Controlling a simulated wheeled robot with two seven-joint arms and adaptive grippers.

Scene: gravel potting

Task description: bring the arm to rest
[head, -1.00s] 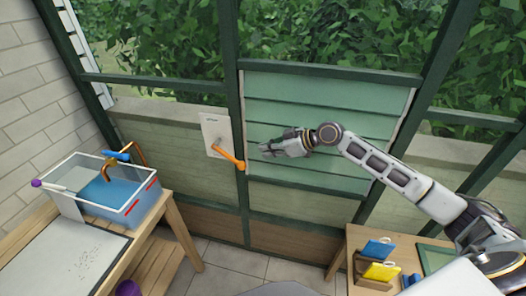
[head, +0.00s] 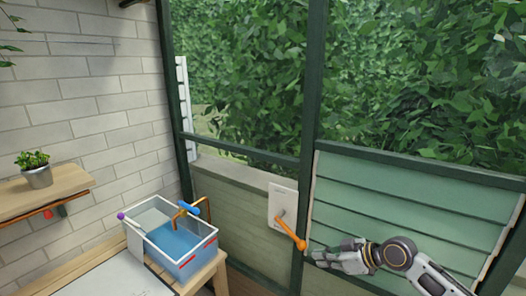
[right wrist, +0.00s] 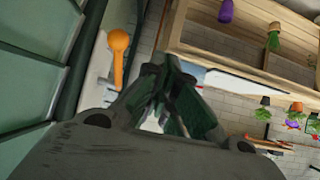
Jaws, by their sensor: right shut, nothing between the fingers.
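My right gripper (head: 322,257) is shut and empty in the head view. It is just right of the orange lever (head: 290,234), in front of the green slatted panel (head: 415,205). The lever hangs down to the right from a white wall plate (head: 282,203). In the right wrist view the shut fingers (right wrist: 165,85) show at the middle, and the orange lever (right wrist: 118,50) is to their left, apart from them in that view. My left gripper is not in view.
A clear tank (head: 200,262) with blue water, a blue-handled tap (head: 190,208) and a purple-knobbed white gate stands on a wooden bench at lower left. A shelf (head: 40,195) with a potted plant is on the brick wall. In the right wrist view, shelves with several pots hang behind.

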